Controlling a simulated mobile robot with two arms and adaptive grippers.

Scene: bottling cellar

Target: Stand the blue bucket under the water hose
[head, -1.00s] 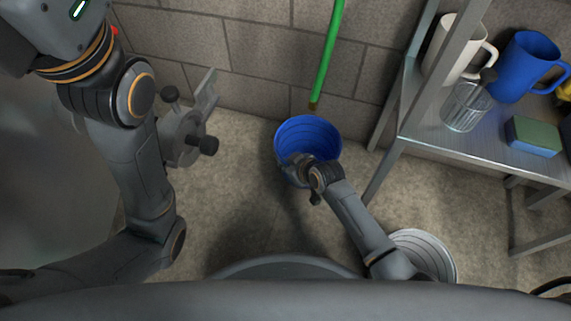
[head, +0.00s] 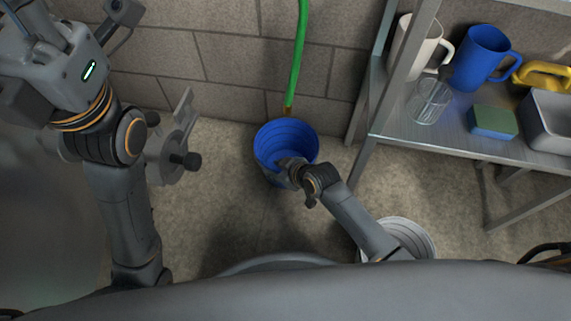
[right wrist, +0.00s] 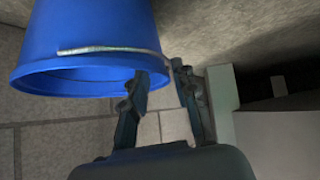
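The blue bucket (head: 268,128) stands upright near the block wall. The green water hose (head: 296,60) hangs down the wall; its brass end (head: 288,105) is by the bucket's back rim in the head view. My right gripper (head: 286,166) is at the bucket's near rim. In the right wrist view, its fingers (right wrist: 160,72) are apart, one on each side of the bucket's edge. The bucket (right wrist: 88,25) shows its wire handle (right wrist: 110,49) lying along its side there.
A metal shelf at the right holds a white jug (head: 417,45), a blue jug (head: 484,55), a clear glass (head: 430,98) and a sponge (head: 492,122). A pale ribbed bucket (head: 412,234) is beside my right arm. A grey fixture with black knobs (head: 170,155) is at the left.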

